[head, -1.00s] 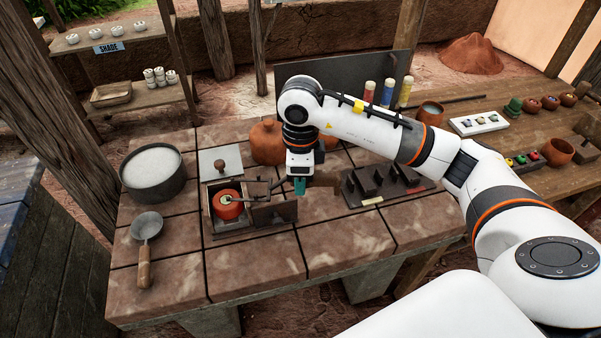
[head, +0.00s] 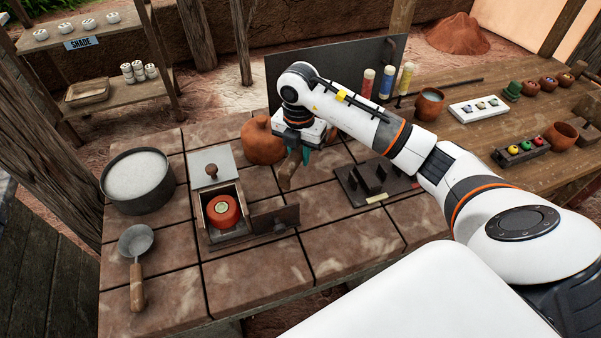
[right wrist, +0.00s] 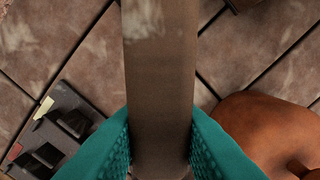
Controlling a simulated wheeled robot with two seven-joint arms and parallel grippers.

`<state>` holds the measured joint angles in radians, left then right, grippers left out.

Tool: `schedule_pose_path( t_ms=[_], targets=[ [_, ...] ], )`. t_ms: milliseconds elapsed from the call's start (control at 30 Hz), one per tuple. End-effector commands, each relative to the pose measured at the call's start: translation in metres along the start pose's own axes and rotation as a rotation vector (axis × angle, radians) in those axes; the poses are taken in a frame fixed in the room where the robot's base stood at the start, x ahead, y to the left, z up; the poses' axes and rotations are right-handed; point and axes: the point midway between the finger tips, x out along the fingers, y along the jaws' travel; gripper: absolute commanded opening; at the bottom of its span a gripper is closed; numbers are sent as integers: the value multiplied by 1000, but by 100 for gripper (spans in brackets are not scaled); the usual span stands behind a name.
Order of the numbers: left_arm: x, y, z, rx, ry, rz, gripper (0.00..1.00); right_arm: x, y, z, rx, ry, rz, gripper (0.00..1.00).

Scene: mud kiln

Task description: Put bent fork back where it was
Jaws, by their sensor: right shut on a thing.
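My right gripper (head: 298,152) is above the brick table, between a round orange-brown clay pot and a dark rack. It is shut on a brown handle, taken as the bent fork's (head: 288,173). In the right wrist view the teal fingertips (right wrist: 160,145) clamp this wide, flat brown piece (right wrist: 160,75), which runs up out of the picture. The fork's metal end cannot be made out. The dark rack (head: 352,200) with upright blocks lies right of the gripper; it also shows in the right wrist view (right wrist: 72,98). My left gripper is not in view.
A small open kiln box (head: 203,228) holds a red pot (head: 222,209); its door (head: 275,221) stands out to the right. The clay pot (head: 259,142) stands close left of the gripper. A ladle (head: 137,265) and a basin (head: 138,180) are at left. The front bricks are clear.

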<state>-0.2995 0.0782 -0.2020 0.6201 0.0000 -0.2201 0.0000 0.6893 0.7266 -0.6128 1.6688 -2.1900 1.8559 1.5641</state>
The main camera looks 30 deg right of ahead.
Motion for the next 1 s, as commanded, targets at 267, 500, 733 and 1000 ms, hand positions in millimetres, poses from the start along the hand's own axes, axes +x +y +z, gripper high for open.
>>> schedule_pose_path(
  t_ms=[267,500,733,1000],
  targets=[
    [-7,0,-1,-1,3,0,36,39,0,1,-3,-1,0,0],
    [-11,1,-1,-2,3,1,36,66,0,1,-4,-2,2,0],
    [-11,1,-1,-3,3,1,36,78,0,1,-5,2,-2,0],
    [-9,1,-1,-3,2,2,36,81,0,1,-6,1,-1,32]
  ],
)
